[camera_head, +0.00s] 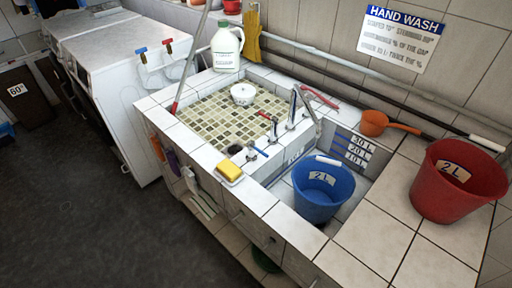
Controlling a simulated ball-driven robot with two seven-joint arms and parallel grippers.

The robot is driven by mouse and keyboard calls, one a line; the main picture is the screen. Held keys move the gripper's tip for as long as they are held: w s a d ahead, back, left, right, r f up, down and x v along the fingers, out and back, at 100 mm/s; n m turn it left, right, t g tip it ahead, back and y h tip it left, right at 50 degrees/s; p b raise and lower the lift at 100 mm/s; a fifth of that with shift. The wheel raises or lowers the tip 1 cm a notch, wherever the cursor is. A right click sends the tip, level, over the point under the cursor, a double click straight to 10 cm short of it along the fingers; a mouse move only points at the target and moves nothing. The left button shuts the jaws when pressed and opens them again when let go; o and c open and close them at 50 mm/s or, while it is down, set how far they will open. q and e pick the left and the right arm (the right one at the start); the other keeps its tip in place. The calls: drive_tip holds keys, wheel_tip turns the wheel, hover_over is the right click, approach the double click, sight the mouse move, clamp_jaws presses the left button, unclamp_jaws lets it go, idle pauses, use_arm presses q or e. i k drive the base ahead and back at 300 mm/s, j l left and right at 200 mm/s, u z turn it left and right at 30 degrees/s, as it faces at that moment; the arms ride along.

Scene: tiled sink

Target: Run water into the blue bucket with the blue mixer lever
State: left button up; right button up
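The blue bucket (322,188), labelled 2L, stands upright in the right, deeper sink basin, with a white grip at its rim. A small blue lever (258,149) sits on the tiled ledge at the front left of that basin. A small red lever (266,115) is farther back on the divider. Metal spouts (293,106) rise near the divider, left of and behind the bucket. I cannot make out any water running. Neither of my grippers is in view.
A red bucket (457,184) and an orange dipper (374,122) stand on the right counter. A yellow sponge (230,170) lies on the front ledge. A white bowl (243,93) sits in the mosaic basin (215,118). A white jug (226,48) stands behind. Grey floor is clear at left.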

sight(251, 145)
drive_tip(key=k+j+u, duration=0.15)
drive_tip(key=k, duration=0.3)
drive_tip(key=k+j+u, duration=0.1)
drive_tip(key=k+j, duration=0.15)
drive_tip(key=k, duration=0.2)
